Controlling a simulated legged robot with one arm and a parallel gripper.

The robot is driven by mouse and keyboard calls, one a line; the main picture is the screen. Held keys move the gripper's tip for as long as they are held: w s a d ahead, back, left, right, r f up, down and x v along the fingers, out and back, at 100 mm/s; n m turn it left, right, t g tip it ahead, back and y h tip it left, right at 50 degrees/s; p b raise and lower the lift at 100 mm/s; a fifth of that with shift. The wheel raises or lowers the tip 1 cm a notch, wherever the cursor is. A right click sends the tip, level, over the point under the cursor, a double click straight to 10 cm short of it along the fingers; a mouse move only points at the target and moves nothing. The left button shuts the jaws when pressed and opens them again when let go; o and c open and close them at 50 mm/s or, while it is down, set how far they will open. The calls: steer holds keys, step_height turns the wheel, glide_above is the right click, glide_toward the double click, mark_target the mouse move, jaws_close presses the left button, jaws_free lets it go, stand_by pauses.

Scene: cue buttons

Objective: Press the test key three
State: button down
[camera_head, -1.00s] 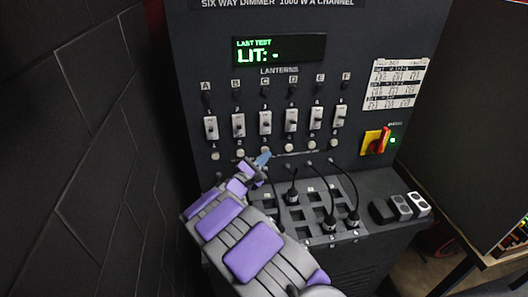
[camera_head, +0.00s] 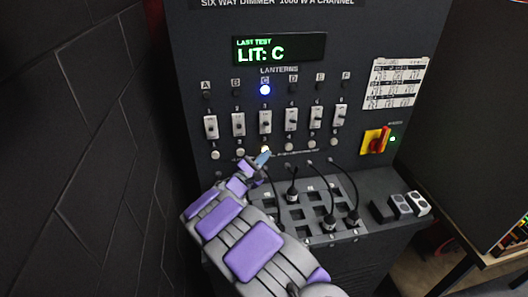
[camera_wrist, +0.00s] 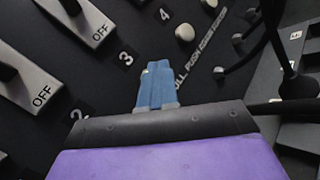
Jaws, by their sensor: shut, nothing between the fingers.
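The test keys are a row of round buttons under the numbered sliders on the dark dimmer panel. Key three (camera_head: 265,149) glows pale yellow in the head view, with the blue fingertips of my gripper (camera_head: 263,158) right at it. My gripper is shut and empty. In the wrist view my gripper (camera_wrist: 157,85) points at the panel just below the number 3 and covers key three. The display (camera_head: 279,49) reads "LIT: C". The lantern lamp under C (camera_head: 265,90) is lit blue.
Sliders (camera_head: 238,124) stand above the keys. A patch bay (camera_head: 310,210) with black plugs and cables lies just below and right of my gripper. A red and yellow switch (camera_head: 375,140) is at the right. A dark wall is close on the left.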

steer(key=shift+s+d+r, duration=0.1)
steer(key=shift+s+d, duration=0.05)
steer(key=shift+s, duration=0.3)
steer(key=s+d+b, duration=0.1)
steer(key=s+b, duration=0.1)
steer(key=s, duration=0.3)
steer(key=shift+s+d, duration=0.3)
steer(key=shift+s, duration=0.1)
